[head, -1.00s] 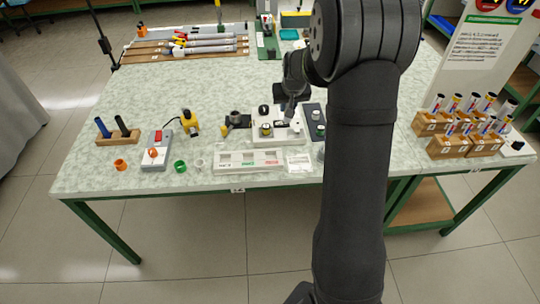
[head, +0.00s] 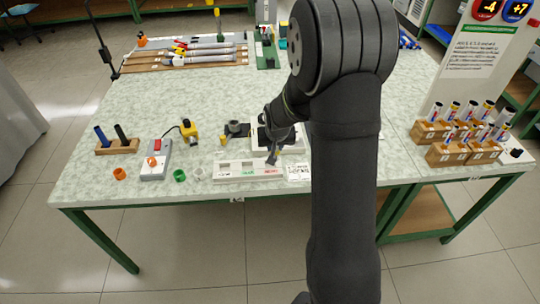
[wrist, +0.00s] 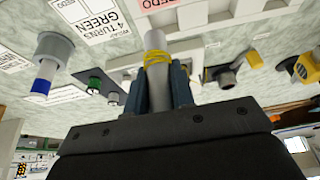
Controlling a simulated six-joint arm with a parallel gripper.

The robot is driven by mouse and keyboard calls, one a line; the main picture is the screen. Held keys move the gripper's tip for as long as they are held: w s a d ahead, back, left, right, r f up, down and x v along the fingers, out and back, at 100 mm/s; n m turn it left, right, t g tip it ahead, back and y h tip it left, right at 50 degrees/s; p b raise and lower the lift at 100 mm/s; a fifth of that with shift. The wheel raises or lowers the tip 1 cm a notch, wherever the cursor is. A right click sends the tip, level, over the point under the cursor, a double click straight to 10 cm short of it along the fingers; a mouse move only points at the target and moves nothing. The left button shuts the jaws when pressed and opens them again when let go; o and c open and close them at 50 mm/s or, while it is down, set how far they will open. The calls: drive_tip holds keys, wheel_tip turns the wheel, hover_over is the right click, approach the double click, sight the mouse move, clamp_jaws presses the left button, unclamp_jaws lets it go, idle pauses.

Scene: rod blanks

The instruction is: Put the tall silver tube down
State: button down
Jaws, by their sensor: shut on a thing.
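My gripper (wrist: 158,85) is shut on a silver tube (wrist: 155,42) with yellow bands, which stands out between the two fingers in the wrist view. In the head view my gripper (head: 272,157) is over the work area, by the back edge of the white three-slot tray (head: 222,178). The tube's far end overlaps the white tray in the wrist view, near its REDO label. I cannot tell whether it touches anything. The tube cannot be made out in the head view.
A white fixture (head: 257,138) stands behind the tray, partly hidden by my arm. Wooden blocks (head: 447,154) with several tubes stand right. The table's middle-left is clear.

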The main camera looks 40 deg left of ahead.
drive_tip(key=shift+s+a+f, duration=0.1)
drive_tip(key=shift+a+f, duration=0.2)
drive_tip(key=shift+f, duration=0.55)
drive_tip(key=shift+s+a+f, duration=0.1)
drive_tip(key=shift+a+f, duration=0.15)
drive_tip(key=shift+f, duration=0.55)
drive_tip(key=shift+s+a+f, duration=0.1)
drive_tip(key=shift+a+f, duration=0.2)
drive_tip(key=shift+f, duration=0.55)
drive_tip(key=shift+f, duration=0.2)
drive_tip(key=c, duration=1.2)
unclamp_jaws()
drive_tip(key=shift+c, duration=0.2)
drive_tip(key=shift+r, duration=0.1)
drive_tip(key=v, duration=1.2)
drive_tip(key=shift+r, duration=0.1)
